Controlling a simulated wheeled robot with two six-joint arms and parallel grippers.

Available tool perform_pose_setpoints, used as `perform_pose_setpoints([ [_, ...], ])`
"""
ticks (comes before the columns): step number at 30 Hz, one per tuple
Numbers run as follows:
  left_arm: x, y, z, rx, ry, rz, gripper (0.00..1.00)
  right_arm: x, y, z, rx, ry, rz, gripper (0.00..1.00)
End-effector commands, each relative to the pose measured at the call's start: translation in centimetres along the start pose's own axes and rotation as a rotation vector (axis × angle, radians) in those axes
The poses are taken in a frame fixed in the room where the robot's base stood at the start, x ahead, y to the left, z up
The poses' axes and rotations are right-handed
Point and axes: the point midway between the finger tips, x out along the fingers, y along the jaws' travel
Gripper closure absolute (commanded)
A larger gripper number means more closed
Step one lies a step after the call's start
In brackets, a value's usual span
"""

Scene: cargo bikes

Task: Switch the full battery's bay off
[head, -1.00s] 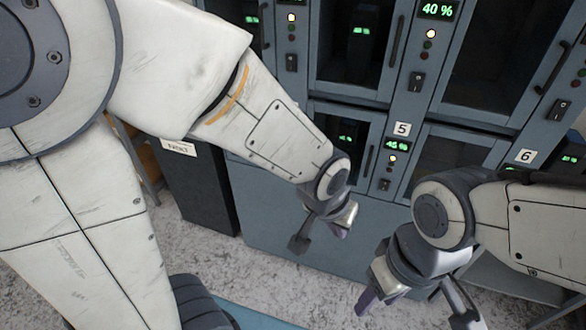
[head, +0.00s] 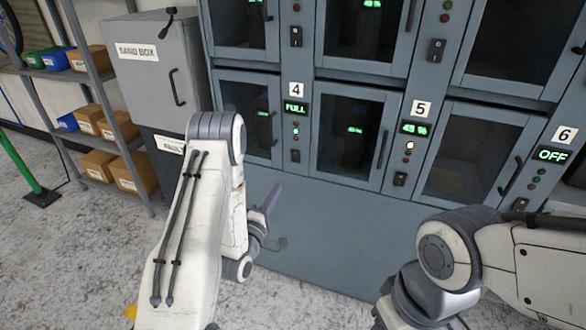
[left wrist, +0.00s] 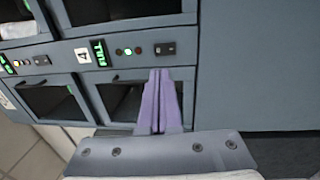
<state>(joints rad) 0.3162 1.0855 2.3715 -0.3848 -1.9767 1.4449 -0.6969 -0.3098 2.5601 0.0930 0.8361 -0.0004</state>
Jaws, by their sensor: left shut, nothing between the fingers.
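Bay 4's display (head: 296,108) reads FULL in green, under the number 4 label (head: 296,89). Below it are small lights (head: 296,129), one lit, and a black rocker switch (head: 295,155). In the left wrist view the display (left wrist: 99,52) is turned sideways, a green light (left wrist: 128,51) glows, and the switch (left wrist: 165,48) lies just beyond my fingertips. My left gripper (head: 268,208) is shut and empty, low in front of the cabinet; its purple fingers (left wrist: 160,98) are together. Whether they touch the panel cannot be told. My right gripper is mostly cut off at the bottom edge.
Bay 5's display (head: 415,128) reads about 49 % with an orange light; bay 6's display (head: 553,155) reads OFF. Bay doors (head: 352,135) with handles flank the panels. A sand box cabinet (head: 150,55) and shelf with bins (head: 95,120) stand left.

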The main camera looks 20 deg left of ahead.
Motion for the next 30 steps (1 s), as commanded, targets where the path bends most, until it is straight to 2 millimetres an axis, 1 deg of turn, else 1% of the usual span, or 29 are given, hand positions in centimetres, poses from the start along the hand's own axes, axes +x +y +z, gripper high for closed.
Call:
perform_pose_setpoints([
  [2, -0.2, 0.0, -0.2, -0.011, 0.006, 0.011, 1.00, 0.1, 0.0, 0.0, 0.000, 0.000, 0.000, 0.50],
  [10, -0.1, 0.1, -0.2, -0.010, 0.004, 0.012, 1.00, 0.0, 0.0, 0.0, 0.000, 0.000, 0.000, 0.50],
  [14, 0.5, 0.2, -0.1, -0.008, 0.002, 0.014, 1.00, -0.1, 0.0, 0.0, 0.000, 0.000, 0.000, 0.50],
  [17, 1.8, 0.2, -0.1, -0.006, 0.001, 0.016, 1.00, -0.1, 0.0, 0.0, 0.000, 0.000, 0.000, 0.50],
  [20, 3.8, 0.3, -0.1, -0.006, 0.001, 0.017, 1.00, -0.2, 0.0, 0.0, 0.000, 0.000, 0.000, 0.50],
  [27, 9.0, 0.3, -0.1, -0.006, 0.003, 0.016, 1.00, -0.4, 0.0, 0.0, 0.000, 0.000, 0.000, 0.50],
  [30, 10.8, 0.3, -0.1, -0.008, 0.002, 0.015, 1.00, -0.4, 0.0, 0.0, 0.000, 0.000, 0.000, 0.50],
])
